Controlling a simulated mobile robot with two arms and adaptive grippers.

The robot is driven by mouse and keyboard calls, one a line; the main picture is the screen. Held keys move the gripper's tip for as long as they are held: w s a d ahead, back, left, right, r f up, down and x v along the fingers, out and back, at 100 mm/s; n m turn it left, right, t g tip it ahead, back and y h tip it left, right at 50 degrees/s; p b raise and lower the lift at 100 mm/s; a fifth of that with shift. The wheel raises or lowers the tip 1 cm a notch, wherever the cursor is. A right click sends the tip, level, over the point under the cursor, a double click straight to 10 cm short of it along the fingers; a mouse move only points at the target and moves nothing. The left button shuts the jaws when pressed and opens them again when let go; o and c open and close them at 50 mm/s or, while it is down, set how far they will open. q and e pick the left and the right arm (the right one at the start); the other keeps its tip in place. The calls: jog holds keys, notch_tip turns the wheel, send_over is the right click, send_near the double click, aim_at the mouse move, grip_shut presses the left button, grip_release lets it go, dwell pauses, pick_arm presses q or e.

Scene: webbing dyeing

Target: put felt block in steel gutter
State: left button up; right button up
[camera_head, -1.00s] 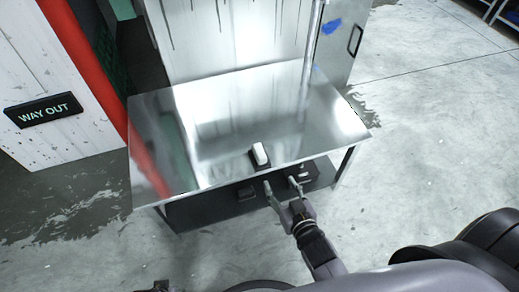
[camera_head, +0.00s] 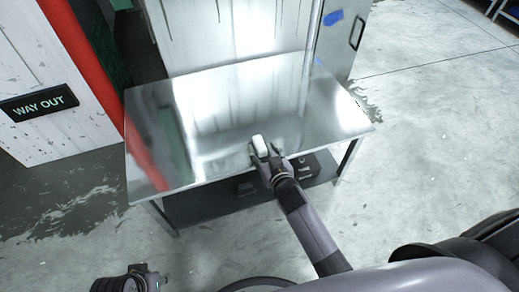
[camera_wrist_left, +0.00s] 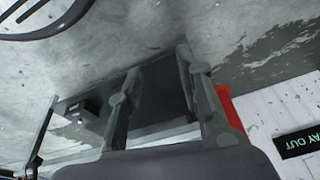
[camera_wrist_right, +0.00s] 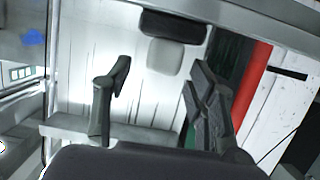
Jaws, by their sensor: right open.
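A small pale block (camera_head: 261,143), which appears to be the felt block, sits near the front edge of the steel table. In the right wrist view the pale block (camera_wrist_right: 165,57) adjoins a dark piece (camera_wrist_right: 172,27); I cannot tell whether that is its side or another thing. My right gripper (camera_head: 265,153) is open at the block, its fingers looking to be on either side. My left gripper (camera_wrist_left: 160,64) is open and empty, low over the floor side of the table; the head view shows only part of it. I cannot make out a steel gutter.
The shiny table (camera_head: 215,115) is otherwise bare and mirrors its surroundings. Dark boxes (camera_head: 305,168) sit on its lower shelf (camera_head: 200,205). A tall metal cabinet (camera_head: 240,35) stands behind it. A red post (camera_head: 85,62) and a white WAY OUT panel (camera_head: 30,62) are at left.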

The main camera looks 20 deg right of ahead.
jog(key=x, duration=0.3)
jog(key=shift+s, duration=0.1)
pick_arm(q)
jog(key=v, duration=0.3)
jog(key=shift+r, duration=0.15)
pick_arm(e)
jog(key=shift+c, duration=0.6)
jog(key=c, duration=1.1)
grip_shut()
pick_arm(q)
jog(key=shift+w, duration=0.1)
pick_arm(e)
jog(key=shift+r, duration=0.15)
